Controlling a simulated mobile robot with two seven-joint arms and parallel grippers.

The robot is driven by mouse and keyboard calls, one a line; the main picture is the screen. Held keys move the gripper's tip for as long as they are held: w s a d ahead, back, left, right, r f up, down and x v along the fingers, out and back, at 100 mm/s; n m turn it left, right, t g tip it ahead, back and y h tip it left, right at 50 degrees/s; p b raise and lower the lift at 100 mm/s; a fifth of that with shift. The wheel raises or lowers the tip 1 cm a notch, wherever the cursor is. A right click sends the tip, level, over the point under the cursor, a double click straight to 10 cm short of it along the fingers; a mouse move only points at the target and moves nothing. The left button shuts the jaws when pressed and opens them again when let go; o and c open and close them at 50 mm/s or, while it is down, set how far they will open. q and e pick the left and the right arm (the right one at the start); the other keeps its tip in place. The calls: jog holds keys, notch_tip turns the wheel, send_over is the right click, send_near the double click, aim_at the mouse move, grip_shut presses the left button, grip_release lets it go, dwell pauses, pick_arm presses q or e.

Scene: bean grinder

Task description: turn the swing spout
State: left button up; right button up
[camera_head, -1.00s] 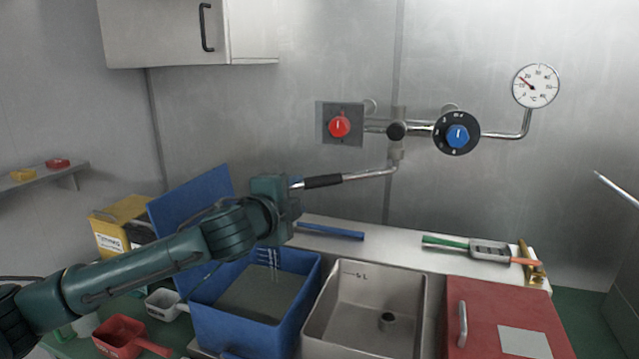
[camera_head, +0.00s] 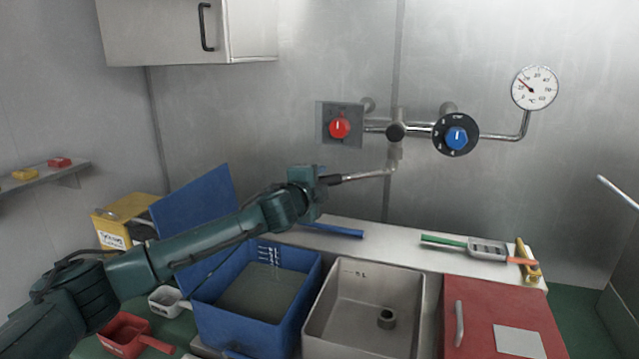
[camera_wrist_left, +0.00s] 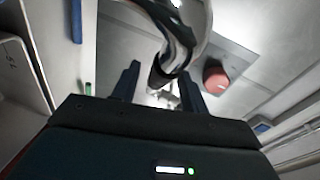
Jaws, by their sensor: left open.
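The swing spout (camera_head: 365,176) is a thin metal pipe that runs left from the wall mixer (camera_head: 396,132), with a dark grip sleeve near its outer part. My left gripper (camera_head: 322,187) is at this sleeve in the head view and hides the spout's outer end. In the left wrist view the dark sleeve (camera_wrist_left: 160,76) shows between the two open fingers (camera_wrist_left: 158,88). I cannot tell whether the fingers touch it. My right gripper is not in view.
A red knob (camera_head: 340,127) and a blue knob (camera_head: 457,138) sit on the wall. Below are a blue basin (camera_head: 209,318) with water, a grey sink (camera_head: 345,322) and a red lid (camera_head: 505,308). A blue upright panel (camera_head: 195,208) stands left, behind my arm.

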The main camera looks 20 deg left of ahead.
pick_arm(q)
grip_shut()
dwell(0.4)
